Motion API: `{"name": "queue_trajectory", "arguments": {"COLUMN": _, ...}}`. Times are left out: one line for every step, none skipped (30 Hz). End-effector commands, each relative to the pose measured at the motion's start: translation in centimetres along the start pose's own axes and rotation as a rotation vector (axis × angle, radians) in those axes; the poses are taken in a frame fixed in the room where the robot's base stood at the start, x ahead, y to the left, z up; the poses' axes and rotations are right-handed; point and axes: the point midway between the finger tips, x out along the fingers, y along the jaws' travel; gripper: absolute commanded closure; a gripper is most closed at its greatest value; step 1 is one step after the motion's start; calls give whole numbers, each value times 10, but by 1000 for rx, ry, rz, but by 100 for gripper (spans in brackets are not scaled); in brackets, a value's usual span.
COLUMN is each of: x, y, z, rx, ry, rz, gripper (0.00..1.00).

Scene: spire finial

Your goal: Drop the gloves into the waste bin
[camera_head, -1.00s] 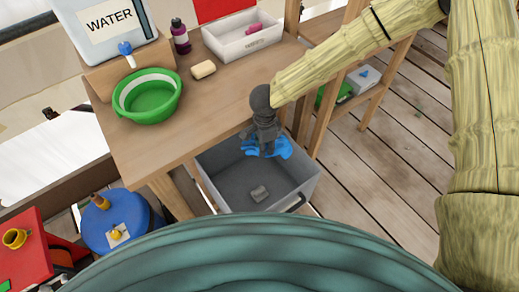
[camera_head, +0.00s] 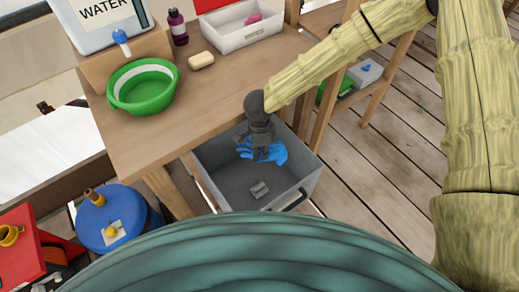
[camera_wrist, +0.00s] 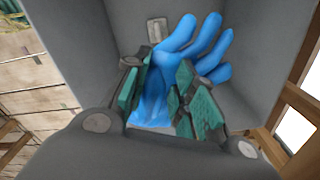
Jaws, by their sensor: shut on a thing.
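The blue gloves (camera_head: 265,152) are held by my gripper (camera_head: 262,148) over the grey waste bin (camera_head: 222,188) in the head view. In the wrist view the gloves (camera_wrist: 188,55) sit between the green finger pads of my gripper (camera_wrist: 160,88), with blue fingers spread toward the bin floor. My gripper is shut on the gloves. The bin is open-topped and stands on the deck by the wooden table. I cannot tell whether the gloves are below its rim.
A small grey block (camera_head: 259,189) lies on the bin floor. The wooden table (camera_head: 215,95) beside the bin holds a green basin (camera_head: 145,98), soap (camera_head: 201,60) and a white tray (camera_head: 240,42). A blue drum (camera_head: 118,225) stands to the left. Deck boards at right are clear.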

Motion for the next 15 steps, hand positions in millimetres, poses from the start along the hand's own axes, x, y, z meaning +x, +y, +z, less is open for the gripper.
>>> {"name": "queue_trajectory", "arguments": {"x": 10, "y": 0, "z": 0, "rx": 0, "ry": 0, "rz": 0, "gripper": 94}}
{"name": "queue_trajectory", "arguments": {"x": 12, "y": 0, "z": 0, "rx": 0, "ry": 0, "rz": 0, "gripper": 94}}
{"name": "queue_trajectory", "arguments": {"x": 15, "y": 0, "z": 0, "rx": 0, "ry": 0, "rz": 0, "gripper": 94}}
{"name": "queue_trajectory", "arguments": {"x": 17, "y": 0, "z": 0, "rx": 0, "ry": 0, "rz": 0, "gripper": 94}}
{"name": "queue_trajectory", "arguments": {"x": 18, "y": 0, "z": 0, "rx": 0, "ry": 0, "rz": 0, "gripper": 94}}
{"name": "queue_trajectory", "arguments": {"x": 20, "y": 0, "z": 0, "rx": 0, "ry": 0, "rz": 0, "gripper": 94}}
{"name": "queue_trajectory", "arguments": {"x": 21, "y": 0, "z": 0, "rx": 0, "ry": 0, "rz": 0, "gripper": 94}}
{"name": "queue_trajectory", "arguments": {"x": 21, "y": 0, "z": 0, "rx": 0, "ry": 0, "rz": 0, "gripper": 94}}
{"name": "queue_trajectory", "arguments": {"x": 22, "y": 0, "z": 0, "rx": 0, "ry": 0, "rz": 0, "gripper": 94}}
{"name": "queue_trajectory", "arguments": {"x": 22, "y": 0, "z": 0, "rx": 0, "ry": 0, "rz": 0, "gripper": 94}}
{"name": "queue_trajectory", "arguments": {"x": 22, "y": 0, "z": 0, "rx": 0, "ry": 0, "rz": 0, "gripper": 94}}
{"name": "queue_trajectory", "arguments": {"x": 22, "y": 0, "z": 0, "rx": 0, "ry": 0, "rz": 0, "gripper": 94}}
{"name": "queue_trajectory", "arguments": {"x": 21, "y": 0, "z": 0, "rx": 0, "ry": 0, "rz": 0, "gripper": 94}}
{"name": "queue_trajectory", "arguments": {"x": 21, "y": 0, "z": 0, "rx": 0, "ry": 0, "rz": 0, "gripper": 94}}
{"name": "queue_trajectory", "arguments": {"x": 21, "y": 0, "z": 0, "rx": 0, "ry": 0, "rz": 0, "gripper": 94}}
